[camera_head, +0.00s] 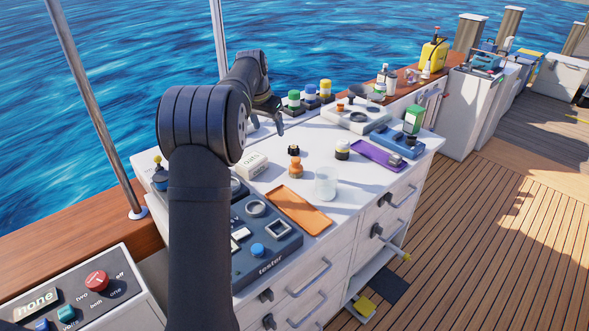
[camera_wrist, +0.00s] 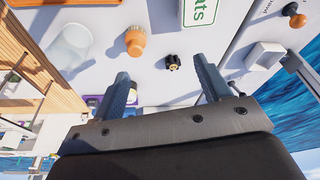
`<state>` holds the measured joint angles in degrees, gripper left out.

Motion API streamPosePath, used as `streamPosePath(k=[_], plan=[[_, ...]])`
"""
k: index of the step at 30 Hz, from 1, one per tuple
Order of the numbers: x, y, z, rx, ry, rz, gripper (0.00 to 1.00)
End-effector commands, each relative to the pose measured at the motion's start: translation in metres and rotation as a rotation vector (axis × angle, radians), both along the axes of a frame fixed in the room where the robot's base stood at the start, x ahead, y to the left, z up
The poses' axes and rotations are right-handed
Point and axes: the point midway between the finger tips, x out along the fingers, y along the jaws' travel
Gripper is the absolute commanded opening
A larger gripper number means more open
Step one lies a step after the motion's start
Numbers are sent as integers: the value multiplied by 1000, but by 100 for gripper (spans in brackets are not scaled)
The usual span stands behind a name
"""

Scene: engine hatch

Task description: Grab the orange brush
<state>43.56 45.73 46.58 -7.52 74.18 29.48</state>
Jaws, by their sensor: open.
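A small orange object (camera_head: 295,167), the likeliest orange brush, stands on the white counter near its middle. The orange object lies beyond the left fingertip. A small black knob-like piece (camera_wrist: 172,62) shows beyond the gap between the fingers.
A clear glass (camera_head: 326,184), an orange tray (camera_head: 299,210) and a white box (camera_head: 252,165) are near the orange object. A black-and-white jar (camera_head: 342,150) and purple tray (camera_head: 375,155) stand to the right. The dark tester panel (camera_head: 265,262) lies in front. Bottles line the back edge.

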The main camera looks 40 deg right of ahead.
Motion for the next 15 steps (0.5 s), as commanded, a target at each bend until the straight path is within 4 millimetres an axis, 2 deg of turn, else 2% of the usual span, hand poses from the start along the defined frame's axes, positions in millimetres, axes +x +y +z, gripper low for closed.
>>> streamPosePath(k=[1, 3, 6, 10, 15], plan=[[-18, -16, -1, -1, 0, -45, 70], [-34, -28, -2, -1, -1, -87, 70], [-45, -38, -4, -1, 0, -117, 70], [-47, -43, -20, 1, 3, -124, 70], [-45, -53, -55, 1, 3, -123, 70]])
